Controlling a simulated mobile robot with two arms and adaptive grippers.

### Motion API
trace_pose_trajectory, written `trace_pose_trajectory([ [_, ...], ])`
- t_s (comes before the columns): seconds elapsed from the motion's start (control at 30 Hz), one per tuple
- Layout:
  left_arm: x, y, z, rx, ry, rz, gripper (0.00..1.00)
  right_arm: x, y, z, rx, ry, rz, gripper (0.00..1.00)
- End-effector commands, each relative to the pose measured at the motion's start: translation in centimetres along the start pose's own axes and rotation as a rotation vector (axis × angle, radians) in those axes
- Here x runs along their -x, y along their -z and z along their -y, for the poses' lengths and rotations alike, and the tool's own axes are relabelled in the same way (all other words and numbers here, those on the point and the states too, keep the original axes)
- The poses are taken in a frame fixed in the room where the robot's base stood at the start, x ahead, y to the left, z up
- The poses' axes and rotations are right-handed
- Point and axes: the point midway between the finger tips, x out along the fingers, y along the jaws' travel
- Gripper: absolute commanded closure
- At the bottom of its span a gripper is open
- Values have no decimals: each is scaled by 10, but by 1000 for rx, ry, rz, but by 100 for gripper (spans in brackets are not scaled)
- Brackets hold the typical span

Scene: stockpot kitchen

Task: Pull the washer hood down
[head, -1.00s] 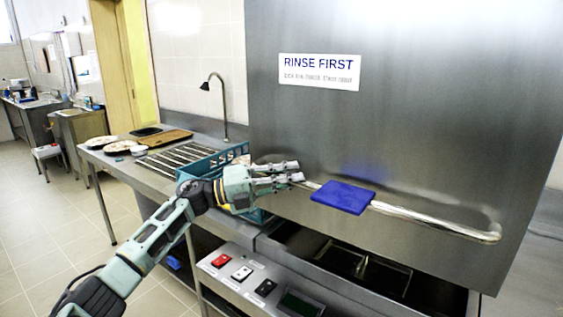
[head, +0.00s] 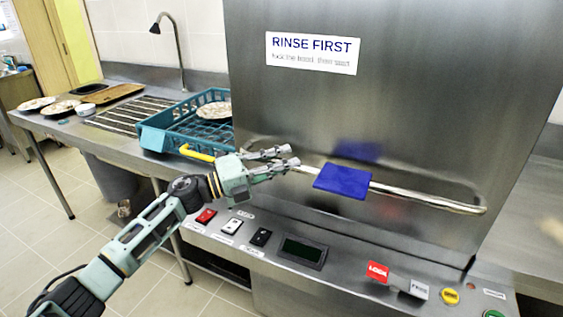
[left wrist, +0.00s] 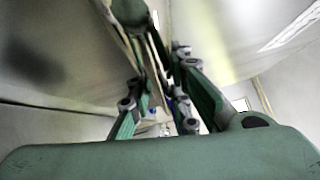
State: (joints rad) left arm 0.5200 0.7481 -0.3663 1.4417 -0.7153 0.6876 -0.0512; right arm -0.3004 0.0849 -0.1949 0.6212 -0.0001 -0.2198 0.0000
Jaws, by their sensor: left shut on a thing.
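The steel washer hood (head: 420,110) fills the right of the head view, with its lower edge close above the control panel and no dark opening showing below it. Its long bar handle (head: 430,199) runs across the front and carries a blue pad (head: 343,181). My left gripper (head: 285,160) is shut on the handle's left end, left of the blue pad. The handle bar also shows between the fingers in the left wrist view (left wrist: 153,55). The exact finger contact is hard to see. My right gripper is not in view.
The control panel (head: 375,292) below the hood has several coloured buttons and a dark display. A teal dish rack (head: 165,140) with a plate (head: 214,110) stands on the counter left of the hood.

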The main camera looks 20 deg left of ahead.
Motion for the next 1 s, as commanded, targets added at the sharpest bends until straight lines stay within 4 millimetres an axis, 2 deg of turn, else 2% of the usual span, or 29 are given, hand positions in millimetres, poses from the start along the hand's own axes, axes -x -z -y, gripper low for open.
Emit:
trace_pose_trajectory([
  [0.03,2,2,-9,-1,-17,-2,100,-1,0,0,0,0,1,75],
  [0.07,2,2,-10,-1,-17,-2,100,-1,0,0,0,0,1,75],
  [0.1,2,2,-10,-1,-18,-3,79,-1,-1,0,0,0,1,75],
  [0.3,2,2,-8,1,-14,-3,63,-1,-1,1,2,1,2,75],
  [0.67,5,1,-6,2,-10,-1,63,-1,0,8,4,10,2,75],
  [0.77,18,1,-6,3,-11,-1,63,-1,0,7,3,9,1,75],
  [1.0,68,1,-7,3,-15,0,63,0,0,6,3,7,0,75],
])
